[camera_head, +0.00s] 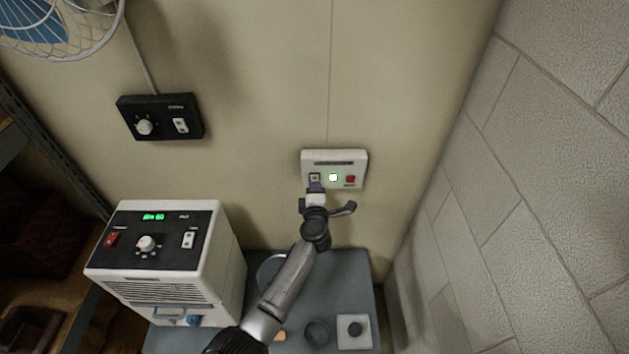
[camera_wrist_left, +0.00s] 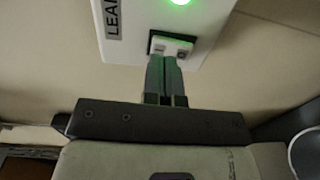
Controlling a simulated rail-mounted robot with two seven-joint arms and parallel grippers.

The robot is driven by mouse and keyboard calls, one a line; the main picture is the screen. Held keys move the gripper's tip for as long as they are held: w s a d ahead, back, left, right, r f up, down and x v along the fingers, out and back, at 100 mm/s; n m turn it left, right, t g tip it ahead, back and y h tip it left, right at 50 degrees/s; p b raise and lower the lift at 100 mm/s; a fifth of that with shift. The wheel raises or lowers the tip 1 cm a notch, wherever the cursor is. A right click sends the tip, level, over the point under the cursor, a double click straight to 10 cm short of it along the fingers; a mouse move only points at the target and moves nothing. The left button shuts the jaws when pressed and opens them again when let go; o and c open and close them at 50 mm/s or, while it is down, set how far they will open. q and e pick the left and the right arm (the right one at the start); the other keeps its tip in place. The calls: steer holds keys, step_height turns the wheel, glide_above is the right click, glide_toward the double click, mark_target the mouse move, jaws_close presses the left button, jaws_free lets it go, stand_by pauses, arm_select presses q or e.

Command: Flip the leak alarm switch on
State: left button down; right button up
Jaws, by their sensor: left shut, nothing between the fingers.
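The leak alarm box (camera_head: 350,158) is a white panel on the beige wall, with a green lit lamp (camera_head: 333,177), a red button (camera_head: 350,180) and a small rocker switch (camera_head: 314,177) at its left. In the left wrist view the box (camera_wrist_left: 200,15) shows part of its lettering, the green lamp (camera_wrist_left: 180,1) and the switch (camera_wrist_left: 171,45) in a dark frame. My left gripper (camera_head: 315,188) is shut and empty, its fingertips at the lower edge of the switch. In the left wrist view the fingertips (camera_wrist_left: 164,62) overlap the switch; I cannot tell if they touch. My right gripper is not in view.
A white dehumidifier-like unit (camera_head: 225,262) with a green display stands at the left. A black control box (camera_head: 160,118) with a knob hangs on the wall, and a fan (camera_head: 60,30) is above. A grey table (camera_head: 352,285) holds small items. A block wall (camera_head: 540,180) closes the right side.

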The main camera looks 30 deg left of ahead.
arm_select(q)
steer(key=p+v, duration=0.2)
steer(key=v, duration=0.9)
steer(key=shift+s+d, duration=0.2)
steer(key=shift+s, duration=0.1)
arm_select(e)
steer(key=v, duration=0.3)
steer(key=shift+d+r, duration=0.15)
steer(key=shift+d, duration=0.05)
arm_select(q)
steer(key=shift+r, duration=0.1)
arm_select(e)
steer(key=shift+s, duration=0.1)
